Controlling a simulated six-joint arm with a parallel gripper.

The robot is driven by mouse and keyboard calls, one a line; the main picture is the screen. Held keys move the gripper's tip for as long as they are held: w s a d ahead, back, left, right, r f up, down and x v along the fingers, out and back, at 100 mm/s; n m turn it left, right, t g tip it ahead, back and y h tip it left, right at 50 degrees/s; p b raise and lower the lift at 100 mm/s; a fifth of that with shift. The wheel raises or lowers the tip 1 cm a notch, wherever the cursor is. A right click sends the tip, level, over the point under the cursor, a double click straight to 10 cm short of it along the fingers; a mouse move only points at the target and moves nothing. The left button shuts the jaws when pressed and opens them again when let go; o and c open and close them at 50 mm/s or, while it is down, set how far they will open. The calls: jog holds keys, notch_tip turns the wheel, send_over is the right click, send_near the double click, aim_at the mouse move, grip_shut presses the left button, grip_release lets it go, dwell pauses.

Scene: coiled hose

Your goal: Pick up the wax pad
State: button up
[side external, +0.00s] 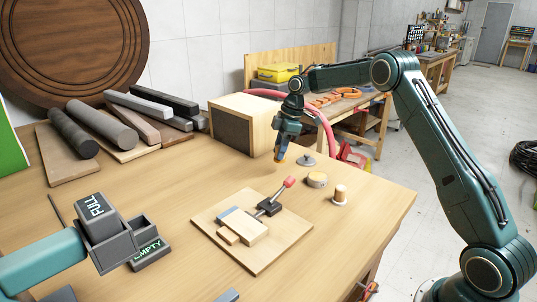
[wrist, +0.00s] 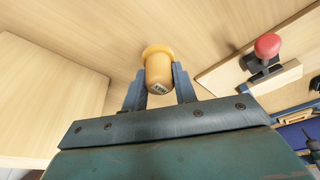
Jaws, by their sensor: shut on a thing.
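An amber piece with a round handle and a wider round foot, which looks to be the wax pad (wrist: 158,68), is between the fingers of my gripper (wrist: 160,85) in the wrist view. A small label shows on its handle end. The fingers are shut on the handle from both sides. In the side view, my gripper (side external: 281,148) points down behind the clamp board, with the amber pad (side external: 280,156) at its tip. I cannot tell whether its foot touches the table.
A board with a red-handled clamp (side external: 270,207) lies in front. An open-fronted wooden box (side external: 243,128) stands left of my gripper.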

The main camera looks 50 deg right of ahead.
aim_at(277, 147)
jog(key=shift+r, duration=2.4)
jog(key=o, duration=0.3)
jog(key=shift+c, duration=1.1)
jog(key=shift+s+d, duration=0.35)
jog(key=shift+s, duration=0.25)
jog(key=s+d, duration=0.3)
jog(key=s, duration=0.7)
jog(key=shift+s+d+f, duration=0.2)
jog(key=shift+s+d, duration=0.05)
jog(key=shift+s, duration=0.05)
